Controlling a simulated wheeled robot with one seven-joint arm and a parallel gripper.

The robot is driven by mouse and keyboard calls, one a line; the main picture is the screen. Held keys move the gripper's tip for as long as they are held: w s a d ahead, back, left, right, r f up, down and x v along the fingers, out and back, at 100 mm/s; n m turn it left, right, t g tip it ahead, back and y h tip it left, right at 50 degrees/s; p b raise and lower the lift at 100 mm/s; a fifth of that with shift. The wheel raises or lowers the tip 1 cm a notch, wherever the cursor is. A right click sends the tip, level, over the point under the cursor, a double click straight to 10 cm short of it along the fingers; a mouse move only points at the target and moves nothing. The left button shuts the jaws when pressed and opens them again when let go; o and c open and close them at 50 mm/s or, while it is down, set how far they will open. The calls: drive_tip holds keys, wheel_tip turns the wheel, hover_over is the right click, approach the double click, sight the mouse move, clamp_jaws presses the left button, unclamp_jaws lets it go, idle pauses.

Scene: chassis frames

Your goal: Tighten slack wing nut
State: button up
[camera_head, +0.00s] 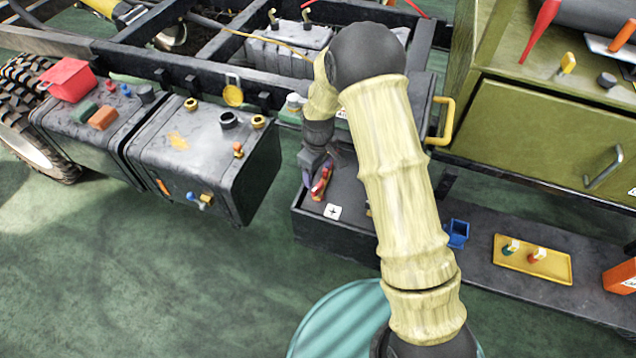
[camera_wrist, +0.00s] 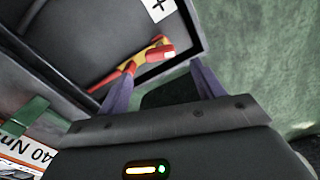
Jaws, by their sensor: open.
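My gripper (camera_head: 313,170) points down over a dark open-topped box (camera_head: 308,222) in the middle of the head view. In the wrist view, its two purple fingers (camera_wrist: 163,72) are apart. A red and yellow part (camera_wrist: 150,54) lies just beyond and partly between the fingertips; no grip on it shows. The same red and yellow part shows beside the gripper in the head view (camera_head: 321,184). I cannot tell whether it is the wing nut, and I make out no wing nut for certain elsewhere. My arm hides the box's right part.
A plus label (camera_head: 332,211) is by the box's front edge. Dark tanks with caps (camera_head: 205,150) stand left. To the right are a small blue bin (camera_head: 458,233), a yellow tray (camera_head: 545,273) and an olive cabinet (camera_head: 540,130).

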sight(318, 186)
wheel_tip(318, 186, down, 6)
drive_tip(key=shift+f, duration=0.1)
drive_tip(key=c, duration=1)
